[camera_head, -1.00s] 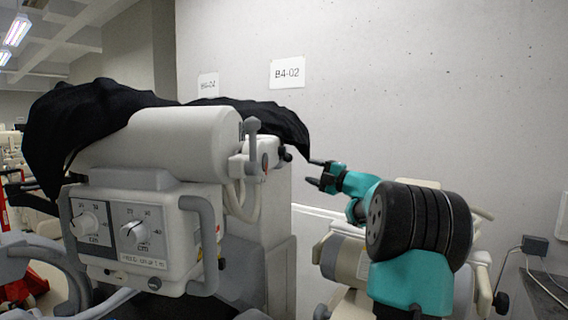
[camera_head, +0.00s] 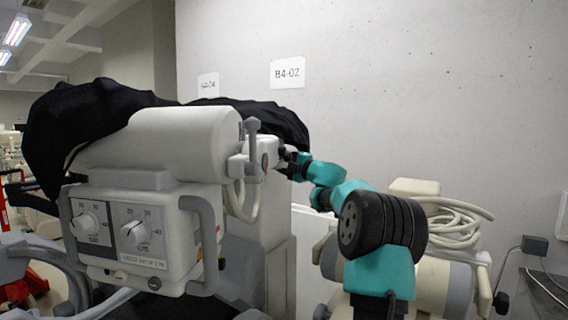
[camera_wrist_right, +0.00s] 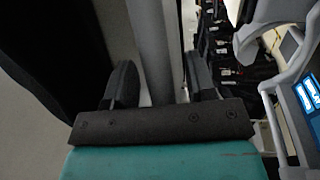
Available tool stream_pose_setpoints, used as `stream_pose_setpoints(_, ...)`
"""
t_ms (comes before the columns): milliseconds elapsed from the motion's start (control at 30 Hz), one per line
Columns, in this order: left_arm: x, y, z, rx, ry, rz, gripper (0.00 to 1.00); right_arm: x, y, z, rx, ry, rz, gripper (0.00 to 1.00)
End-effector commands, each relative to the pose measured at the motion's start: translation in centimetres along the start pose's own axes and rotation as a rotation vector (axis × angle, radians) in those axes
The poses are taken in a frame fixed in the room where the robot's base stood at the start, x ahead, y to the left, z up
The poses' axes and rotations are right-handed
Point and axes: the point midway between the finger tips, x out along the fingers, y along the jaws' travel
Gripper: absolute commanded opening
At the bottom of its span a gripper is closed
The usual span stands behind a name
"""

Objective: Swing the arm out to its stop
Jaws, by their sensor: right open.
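A white cart unit with a cylindrical tube head (camera_head: 180,143) and a dial box (camera_head: 125,232) fills the left of the head view. A black cover (camera_head: 85,115) drapes over its top and back, hiding much of the arm behind. My right gripper (camera_head: 285,158) is open at the arm's right end, beside the tube head, partly overlapping dark parts there. In the right wrist view, my open jaws (camera_wrist_right: 162,82) show with a grey bar (camera_wrist_right: 155,45) between them in the picture; I cannot tell whether they touch it. My left gripper is not in view.
A second white machine (camera_head: 440,270) with a coiled hose (camera_head: 455,220) stands behind my right arm. A concrete wall with a B4-02 sign (camera_head: 287,72) closes the back. A grey handle (camera_head: 202,245) juts from the dial box's right side.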

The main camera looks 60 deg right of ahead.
Motion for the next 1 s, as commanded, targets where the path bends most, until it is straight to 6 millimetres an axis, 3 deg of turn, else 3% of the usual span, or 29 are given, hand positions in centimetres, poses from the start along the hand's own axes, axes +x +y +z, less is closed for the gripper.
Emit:
stream_pose_setpoints(100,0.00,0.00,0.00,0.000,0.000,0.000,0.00,-0.03,0.00,0.00,0.000,0.000,0.000,0.50)
stream_pose_setpoints(633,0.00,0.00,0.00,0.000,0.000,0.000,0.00,-0.06,0.00,0.01,0.000,0.000,0.000,0.00)
stream_pose_setpoints(1000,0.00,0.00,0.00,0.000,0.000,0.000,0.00,-0.29,0.17,0.58,0.003,0.013,0.003,0.00)
